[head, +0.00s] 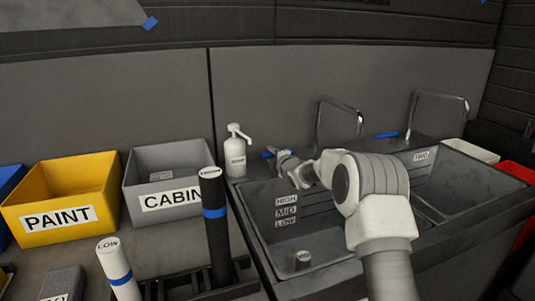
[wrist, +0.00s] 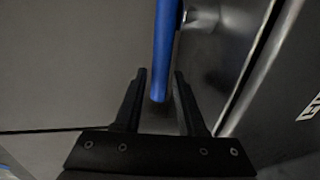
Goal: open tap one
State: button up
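Two curved metal taps stand behind the double sink in the head view, the left one (head: 338,122) and the right one (head: 440,105). The left tap has a blue handle (head: 269,155), partly hidden behind my gripper (head: 284,157). In the wrist view the blue handle (wrist: 165,50) runs down between the fingers of my gripper (wrist: 160,73). The fingers are open, with a gap visible on each side of the handle. The right tap has its own blue handle (head: 387,135). No water shows; my arm hides part of the sink.
A white pump bottle (head: 235,155) stands left of the handle. A dark cylinder (head: 215,235) rises at the front left, near a grey bin (head: 165,208) and a yellow PAINT bin (head: 60,192).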

jog(key=shift+x, duration=2.35)
grip_shut()
